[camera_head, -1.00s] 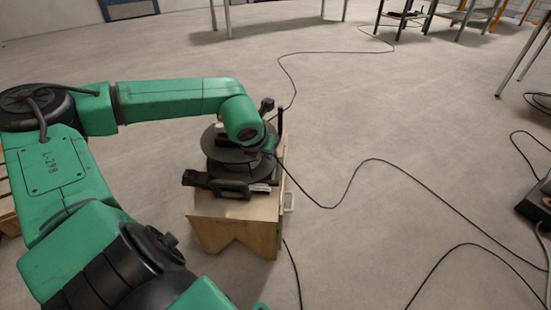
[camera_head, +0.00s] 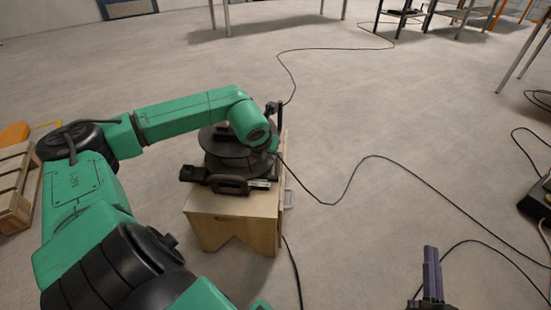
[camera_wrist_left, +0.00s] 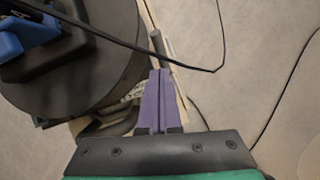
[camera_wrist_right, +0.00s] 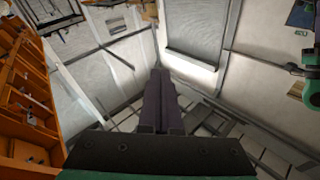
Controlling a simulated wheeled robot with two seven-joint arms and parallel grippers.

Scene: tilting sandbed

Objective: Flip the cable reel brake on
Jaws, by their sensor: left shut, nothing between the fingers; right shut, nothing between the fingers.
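The black cable reel (camera_head: 222,160) stands on a small wooden stool (camera_head: 210,225). In the left wrist view its round drum (camera_wrist_left: 80,80) fills the upper left. My left arm reaches over the reel, and its fingers are hidden in the head view. In the left wrist view my left gripper (camera_wrist_left: 154,72) is shut and empty, beside the drum. A dark rod (camera_wrist_left: 160,45), possibly the brake lever, is just beyond its fingertips; I cannot tell if they touch. My right gripper (camera_head: 431,250) is shut and empty at lower right, away from the reel; its fingers also show in the right wrist view (camera_wrist_right: 158,75).
A black cable (camera_head: 372,158) runs from the reel across the floor to the right. A wooden pallet or crate (camera_head: 15,190) lies at far left. A dark box (camera_head: 535,205) is at the right edge. The floor between stool and right gripper is clear except for cables.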

